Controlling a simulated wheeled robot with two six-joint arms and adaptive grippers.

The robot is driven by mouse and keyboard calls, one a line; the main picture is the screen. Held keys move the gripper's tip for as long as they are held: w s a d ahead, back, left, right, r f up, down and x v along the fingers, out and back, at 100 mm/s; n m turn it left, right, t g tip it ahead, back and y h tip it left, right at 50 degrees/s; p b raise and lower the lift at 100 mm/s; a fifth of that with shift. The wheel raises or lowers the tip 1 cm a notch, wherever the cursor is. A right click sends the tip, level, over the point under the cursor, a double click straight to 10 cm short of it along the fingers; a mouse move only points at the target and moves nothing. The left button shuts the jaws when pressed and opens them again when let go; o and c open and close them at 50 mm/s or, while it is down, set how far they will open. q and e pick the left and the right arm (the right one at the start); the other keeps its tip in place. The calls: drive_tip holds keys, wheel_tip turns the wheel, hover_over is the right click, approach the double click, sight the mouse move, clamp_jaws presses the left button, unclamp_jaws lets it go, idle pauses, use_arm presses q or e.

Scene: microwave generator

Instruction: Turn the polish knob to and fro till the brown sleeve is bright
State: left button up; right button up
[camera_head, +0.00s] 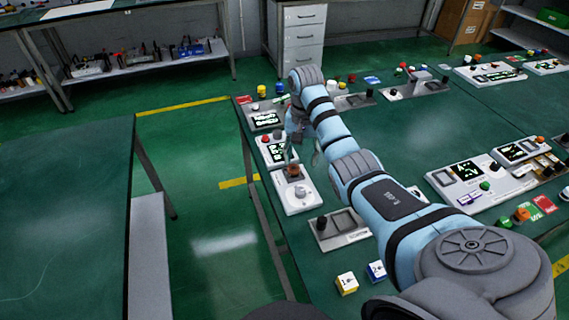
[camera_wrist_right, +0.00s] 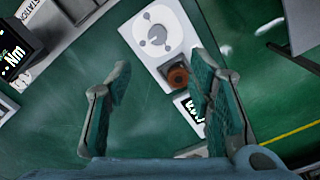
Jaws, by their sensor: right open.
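A white unit (camera_head: 296,202) on the table's left edge carries a round, pale knob (camera_head: 300,191), which I take to be the polish knob. The brown sleeve (camera_head: 293,171) sits in a dark recess at the unit's other end and looks dull brown. In the wrist view the knob (camera_wrist_right: 157,38) and sleeve (camera_wrist_right: 178,76) both show. My right gripper (camera_head: 302,152) is open and empty above the table beside this unit. Its green-padded fingers (camera_wrist_right: 163,68) stand wide apart, touching neither knob nor sleeve in the wrist view. My left gripper is not in view.
A unit with a lit screen (camera_head: 278,152) adjoins behind the white unit. A grey box with a black knob (camera_head: 340,231) and two small cubes (camera_head: 347,283) (camera_head: 376,271) lie nearer. More panels stand at right (camera_head: 467,174). Bare green tabletop lies between.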

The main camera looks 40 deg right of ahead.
drive_tip(key=b, duration=0.2)
hover_over(300, 190)
drive_tip(key=s, duration=0.1)
wheel_tip(300, 190, down, 7)
drive_tip(key=shift+a+f, duration=0.1)
drive_tip(key=f, duration=0.4)
drive_tip(key=w+f+b, duration=0.1)
drive_tip(key=f, duration=0.1)
drive_tip(key=shift+f, duration=0.5)
drive_tip(key=shift+s+r, duration=0.2)
clamp_jaws()
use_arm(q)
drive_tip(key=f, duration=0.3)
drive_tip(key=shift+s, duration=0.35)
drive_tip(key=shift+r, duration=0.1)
